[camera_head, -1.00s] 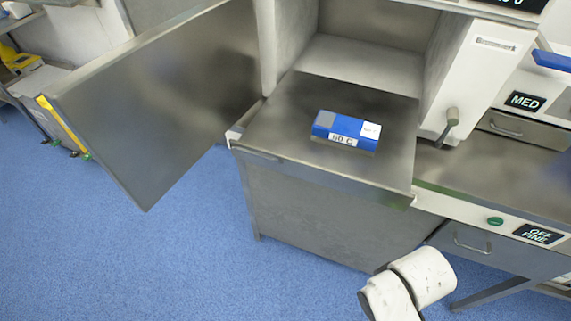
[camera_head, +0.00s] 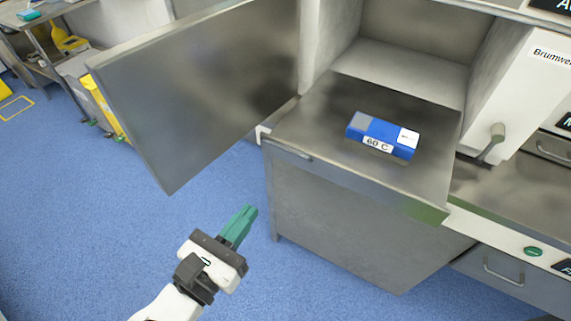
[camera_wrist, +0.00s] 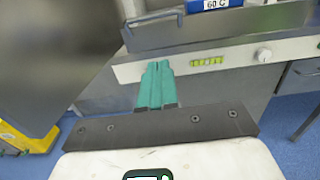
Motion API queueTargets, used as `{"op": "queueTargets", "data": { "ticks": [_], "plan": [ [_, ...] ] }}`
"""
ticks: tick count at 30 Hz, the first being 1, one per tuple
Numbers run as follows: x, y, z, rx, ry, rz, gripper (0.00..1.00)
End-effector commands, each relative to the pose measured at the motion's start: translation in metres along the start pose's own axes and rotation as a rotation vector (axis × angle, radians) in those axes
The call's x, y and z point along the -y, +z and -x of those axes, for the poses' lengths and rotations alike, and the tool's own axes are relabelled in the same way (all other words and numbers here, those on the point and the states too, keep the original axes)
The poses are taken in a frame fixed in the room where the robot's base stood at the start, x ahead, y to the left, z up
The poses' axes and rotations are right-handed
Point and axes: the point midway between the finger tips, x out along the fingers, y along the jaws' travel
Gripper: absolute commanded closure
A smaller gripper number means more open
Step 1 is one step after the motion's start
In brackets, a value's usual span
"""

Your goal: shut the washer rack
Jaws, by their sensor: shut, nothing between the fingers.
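The washer rack (camera_head: 310,115) is a flat steel tray that sticks out of the open washer chamber, with a bar along its front edge. A blue box (camera_head: 372,127) marked 60 C lies on it. In the wrist view the rack's front (camera_wrist: 215,32) crosses the top, with the box (camera_wrist: 196,5) partly cut off. My gripper (camera_head: 248,211), with green fingers, is shut and empty. It is in front of the rack to the lower left, apart from it. In the wrist view the fingers (camera_wrist: 157,66) point towards the rack's front.
The washer door (camera_head: 205,85) stands wide open to the left, and its panel fills the left of the wrist view (camera_wrist: 50,60). A lever (camera_head: 492,142) and a steel counter are at the right. Blue floor (camera_head: 90,220) is clear at the lower left.

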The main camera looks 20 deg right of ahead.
Motion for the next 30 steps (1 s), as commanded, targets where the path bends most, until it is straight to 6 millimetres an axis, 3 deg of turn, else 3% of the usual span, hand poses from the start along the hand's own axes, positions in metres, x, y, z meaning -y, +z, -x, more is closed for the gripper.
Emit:
{"op": "queueTargets", "data": {
  "ticks": [5,18,24,30],
  "plan": [
    [0.002,0.001,-0.024,-0.001,-0.006,0.000,1.00],
    [0.002,0.001,-0.108,-0.003,-0.007,-0.002,1.00],
    [0.002,0.000,-0.131,-0.003,-0.005,-0.002,1.00],
    [0.002,-0.001,-0.138,-0.003,-0.003,-0.002,1.00]
  ]
}}
